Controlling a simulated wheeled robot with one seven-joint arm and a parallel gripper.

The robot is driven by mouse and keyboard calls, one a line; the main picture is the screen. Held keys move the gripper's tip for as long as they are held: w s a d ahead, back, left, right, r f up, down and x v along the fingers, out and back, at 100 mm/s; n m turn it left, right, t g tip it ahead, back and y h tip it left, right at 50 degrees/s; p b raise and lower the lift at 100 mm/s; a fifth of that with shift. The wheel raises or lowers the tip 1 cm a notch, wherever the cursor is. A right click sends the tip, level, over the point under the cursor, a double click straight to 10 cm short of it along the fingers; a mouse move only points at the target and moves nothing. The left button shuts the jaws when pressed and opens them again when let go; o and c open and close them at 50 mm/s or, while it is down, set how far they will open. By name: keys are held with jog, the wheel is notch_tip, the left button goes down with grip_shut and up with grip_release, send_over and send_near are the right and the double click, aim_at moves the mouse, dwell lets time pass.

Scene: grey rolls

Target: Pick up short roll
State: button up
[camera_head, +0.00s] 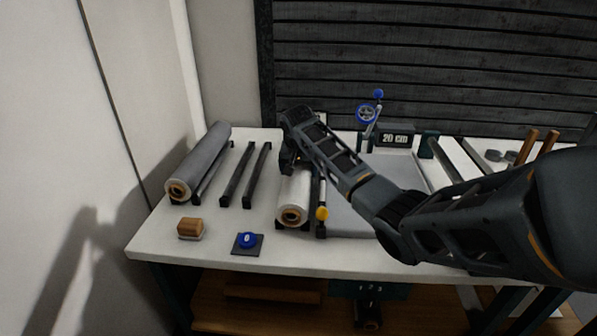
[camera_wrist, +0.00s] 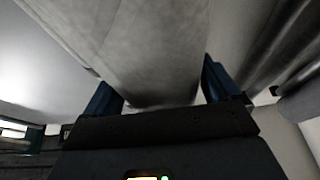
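The short roll (camera_head: 294,198), pale grey with a brown core at its near end, lies in a dark holder near the middle of the table. My gripper (camera_head: 291,165) is over its far part, and my arm hides that end. In the wrist view the roll (camera_wrist: 150,45) fills the upper middle. My gripper's blue-tipped fingers (camera_wrist: 158,88) are wide apart, one at each side of the roll. I cannot tell whether they touch it.
A longer grey roll (camera_head: 203,158) lies at the left, with dark bars (camera_head: 245,175) between. A yellow-knobbed rod (camera_head: 322,213) stands close right of the short roll. A wooden block (camera_head: 190,228) and blue button (camera_head: 247,240) are in front. A grey board (camera_head: 345,218) lies right.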

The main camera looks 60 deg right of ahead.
jog(key=c, duration=0.9)
jog(key=shift+r, duration=0.15)
